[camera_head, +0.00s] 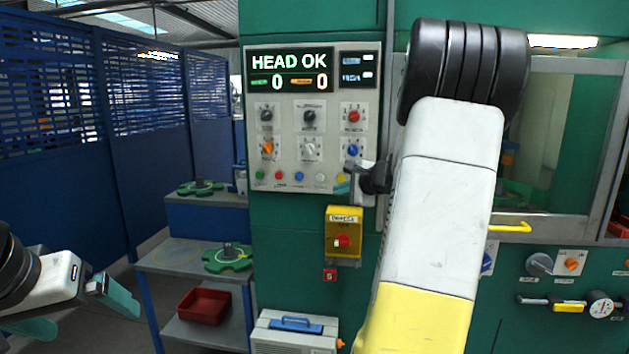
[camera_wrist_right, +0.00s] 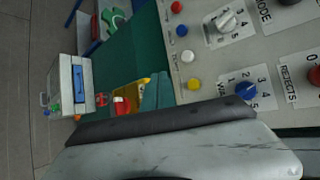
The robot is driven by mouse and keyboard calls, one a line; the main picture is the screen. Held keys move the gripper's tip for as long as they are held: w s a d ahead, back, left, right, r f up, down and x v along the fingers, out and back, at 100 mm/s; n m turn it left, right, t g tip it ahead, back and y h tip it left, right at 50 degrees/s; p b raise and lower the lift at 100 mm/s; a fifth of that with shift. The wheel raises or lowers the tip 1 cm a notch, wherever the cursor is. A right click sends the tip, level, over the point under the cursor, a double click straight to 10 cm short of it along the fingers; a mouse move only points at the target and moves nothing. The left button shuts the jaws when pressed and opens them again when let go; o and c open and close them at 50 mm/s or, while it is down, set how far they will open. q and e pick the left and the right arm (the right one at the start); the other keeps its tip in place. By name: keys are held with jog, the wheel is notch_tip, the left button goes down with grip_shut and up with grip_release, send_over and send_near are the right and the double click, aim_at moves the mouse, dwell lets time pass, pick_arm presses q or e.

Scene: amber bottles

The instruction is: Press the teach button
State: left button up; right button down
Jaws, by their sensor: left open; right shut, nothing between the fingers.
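A grey control panel (camera_head: 288,150) with a lit display is fixed to the green machine. Along its lower edge is a row of push buttons: green (camera_head: 259,175), red (camera_head: 279,175), blue (camera_head: 299,176), white (camera_head: 320,177) and yellow. Their labels are too small to read, so I cannot tell which is teach. My right gripper (camera_head: 343,187) is shut and empty at the panel's lower right corner. In the right wrist view its teal fingertips (camera_wrist_right: 155,92) lie beside the yellow button (camera_wrist_right: 194,84); contact cannot be told. My left gripper (camera_head: 85,312) is open and empty at lower left.
A yellow switch box (camera_head: 344,237) with a red knob is below the panel. Knobs, including a blue one (camera_wrist_right: 246,91), sit above the buttons. Shelves (camera_head: 190,262) with green parts and a red bin (camera_head: 204,306) stand left. My right arm hides the machine's middle.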

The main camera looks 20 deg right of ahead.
jog(key=w+d, duration=0.4)
jog(key=w, duration=0.3)
jog(key=shift+w+d, duration=0.2)
jog(key=shift+d, duration=0.05)
jog(key=shift+w, duration=0.1)
dwell(1.9)
jog(key=shift+w+d, duration=0.25)
jog(key=shift+w+d, duration=0.2)
jog(key=shift+w, duration=0.2)
dwell(0.7)
jog(key=shift+s, duration=0.1)
jog(key=shift+s+a, duration=0.4)
jog(key=shift+s, duration=0.25)
jog(key=shift+s+a, duration=0.1)
jog(key=shift+s+a, duration=0.4)
jog(key=shift+s, duration=0.3)
jog(key=shift+s+a, duration=0.45)
jog(key=shift+s, duration=0.2)
jog(key=shift+s+a, duration=0.4)
jog(key=shift+s, duration=0.3)
